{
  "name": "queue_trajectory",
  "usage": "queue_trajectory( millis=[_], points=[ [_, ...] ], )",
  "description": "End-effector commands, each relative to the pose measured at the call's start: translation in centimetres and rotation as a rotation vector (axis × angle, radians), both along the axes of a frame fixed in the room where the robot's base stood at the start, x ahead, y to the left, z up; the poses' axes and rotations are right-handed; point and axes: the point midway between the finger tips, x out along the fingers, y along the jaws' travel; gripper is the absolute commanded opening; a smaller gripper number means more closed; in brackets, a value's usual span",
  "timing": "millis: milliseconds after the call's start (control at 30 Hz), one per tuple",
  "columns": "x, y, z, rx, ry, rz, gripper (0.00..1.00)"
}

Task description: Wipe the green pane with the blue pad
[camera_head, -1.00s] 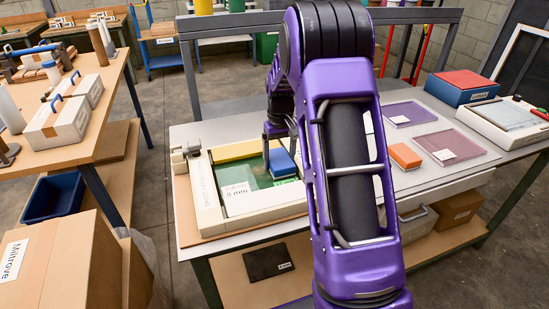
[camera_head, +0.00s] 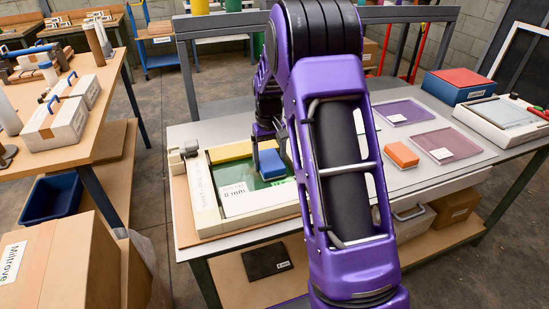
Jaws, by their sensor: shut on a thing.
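The green pane (camera_head: 250,184) lies in a pale frame (camera_head: 206,204) on the workbench, left of my arm. A white printed label (camera_head: 243,202) shows in its front part. The blue pad (camera_head: 271,165) is at the pane's back half, right of its middle. It appears to rest on the pane, but I cannot see its underside. My gripper (camera_head: 268,146) is shut on the pad from above. The fingertips are small and partly hidden in shadow.
A grey rail (camera_head: 225,32) runs behind the bench.

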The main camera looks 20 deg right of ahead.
Motion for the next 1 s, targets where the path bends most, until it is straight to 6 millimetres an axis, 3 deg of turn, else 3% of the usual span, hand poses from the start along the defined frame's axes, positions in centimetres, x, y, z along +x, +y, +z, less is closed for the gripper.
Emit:
queue_trajectory(
  millis=[300, 567, 1000],
  points=[
    [-0.1, 3.0, -0.3, 0.003, 0.003, 0.004, 0.38],
    [-0.2, 4.1, -0.5, 0.005, 0.007, 0.004, 0.38],
    [-0.3, 7.5, -0.4, 0.005, 0.010, 0.006, 0.38]
  ],
)
